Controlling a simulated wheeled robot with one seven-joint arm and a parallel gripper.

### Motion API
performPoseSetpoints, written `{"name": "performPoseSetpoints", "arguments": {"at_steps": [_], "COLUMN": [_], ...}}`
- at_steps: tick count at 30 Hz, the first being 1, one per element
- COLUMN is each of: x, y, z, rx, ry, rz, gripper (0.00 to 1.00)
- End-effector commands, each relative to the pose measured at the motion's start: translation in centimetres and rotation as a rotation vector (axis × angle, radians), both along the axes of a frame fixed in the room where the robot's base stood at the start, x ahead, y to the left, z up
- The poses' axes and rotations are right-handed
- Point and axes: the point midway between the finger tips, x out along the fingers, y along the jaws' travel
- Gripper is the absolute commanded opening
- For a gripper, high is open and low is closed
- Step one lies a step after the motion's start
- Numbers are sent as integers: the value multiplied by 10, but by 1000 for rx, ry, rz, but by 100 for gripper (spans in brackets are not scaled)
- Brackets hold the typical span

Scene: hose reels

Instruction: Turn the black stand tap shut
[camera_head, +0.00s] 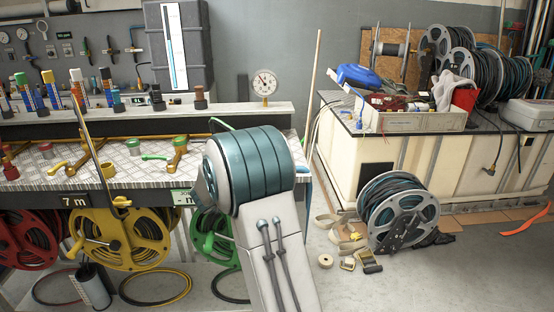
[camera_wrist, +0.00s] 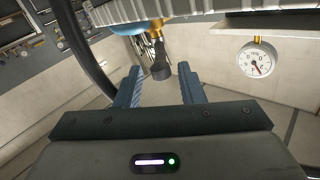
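In the wrist view a dark, blunt piece on a brass fitting, which looks like the black stand tap (camera_wrist: 160,69), shows beyond and between my fingertips. A blue part sits beside its brass fitting. My gripper (camera_wrist: 160,80) is open, its two blue-grey fingers spread with a gap between them. I cannot tell whether either finger touches the tap. In the head view my large teal and grey arm link hides my gripper. A narrow dark upright piece (camera_head: 243,88) shows just above the link there; I cannot tell whether it is the tap.
A round dial gauge (camera_head: 265,83) stands on the bench's back ledge; it also shows in the wrist view (camera_wrist: 257,58). Brass pipework (camera_head: 140,138) with coloured handles runs along the bench. Reels hang below.

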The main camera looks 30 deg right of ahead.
Motion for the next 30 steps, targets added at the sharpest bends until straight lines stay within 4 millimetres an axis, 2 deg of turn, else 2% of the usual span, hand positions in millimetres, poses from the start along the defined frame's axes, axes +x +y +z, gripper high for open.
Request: {"name": "performPoseSetpoints", "arguments": {"at_steps": [3,9,15,23,24,27,30], "x": [-8,-18,-23,-23,-23,-21,-12], "y": [27,59,72,72,72,73,78], "z": [1,0,0,0,0,2,6], "rx": [0,0,1,0,1,8,33], "ry": [0,0,-1,-1,-1,-6,-18], "rz": [2,-1,-3,-4,-3,23,107], "gripper": [35,35,35,35,24,0,0]}}
